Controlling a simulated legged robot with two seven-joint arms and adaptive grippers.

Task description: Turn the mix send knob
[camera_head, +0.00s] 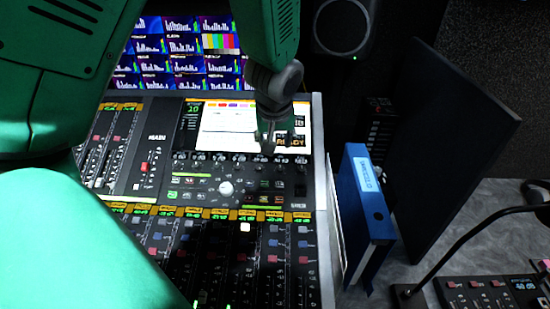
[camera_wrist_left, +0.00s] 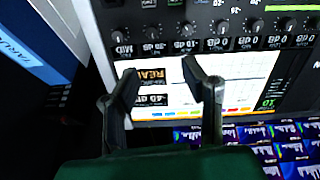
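The mixing console (camera_head: 318,170) has a row of small dark knobs (camera_head: 221,157) just below its screen. The row also shows upside down in the left wrist view (camera_wrist_left: 188,29), with dB labels. I cannot tell which knob is the mix send knob. My left gripper (camera_head: 266,140) is over the right part of the screen (camera_head: 228,130), close to the knob row. In the left wrist view its two fingers (camera_wrist_left: 159,74) are spread apart with nothing between them, short of the knobs. My right gripper is not in view.
A blue binder (camera_head: 365,210) stands right of the console, beside a dark panel (camera_head: 455,140). Meter monitors (camera_head: 180,45) are behind. My green arm parts cover the left.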

